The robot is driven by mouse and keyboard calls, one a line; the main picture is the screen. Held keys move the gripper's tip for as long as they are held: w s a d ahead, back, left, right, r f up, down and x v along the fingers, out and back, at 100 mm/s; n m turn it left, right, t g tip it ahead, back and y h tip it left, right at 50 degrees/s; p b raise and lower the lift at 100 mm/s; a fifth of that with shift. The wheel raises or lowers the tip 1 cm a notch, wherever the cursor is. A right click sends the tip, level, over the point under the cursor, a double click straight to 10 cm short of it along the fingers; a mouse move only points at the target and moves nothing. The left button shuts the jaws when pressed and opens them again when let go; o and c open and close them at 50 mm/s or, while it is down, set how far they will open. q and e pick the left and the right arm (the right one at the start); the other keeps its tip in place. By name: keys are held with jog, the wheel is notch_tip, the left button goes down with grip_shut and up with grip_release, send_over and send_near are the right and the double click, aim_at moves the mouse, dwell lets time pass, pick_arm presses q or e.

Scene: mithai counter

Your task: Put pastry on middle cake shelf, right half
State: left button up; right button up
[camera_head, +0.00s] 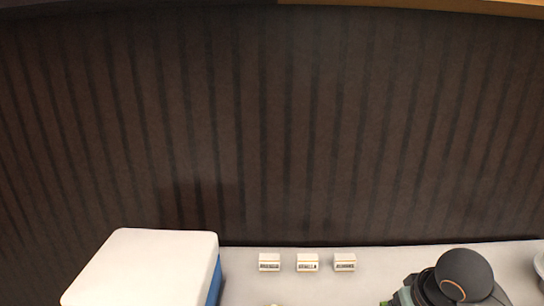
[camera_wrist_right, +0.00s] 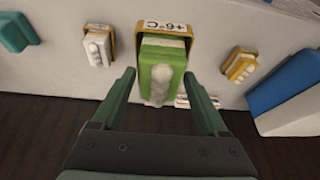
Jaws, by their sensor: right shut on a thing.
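In the right wrist view my right gripper (camera_wrist_right: 163,100) has one dark green finger on each side of a green block with a white lumpy top, which I take as the pastry (camera_wrist_right: 162,70). It is shut on this piece. A white label with dark marks and a yellow edge shows just behind the piece. In the head view part of my right arm is at the lower right; its fingertips and the piece cannot be made out there. My left gripper is not in view. No cake shelf can be made out in either view.
In the head view a white-topped blue box (camera_head: 150,262) stands at the left of the pale counter (camera_head: 240,275). Three small labelled blocks (camera_head: 307,262) stand in a row by the dark ribbed wall (camera_head: 250,130). In the wrist view smaller yellow-edged pieces (camera_wrist_right: 240,65) lie around.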

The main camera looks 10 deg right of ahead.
jog(key=a+n, duration=0.2)
jog(key=a, duration=1)
jog(key=shift+s, duration=0.25)
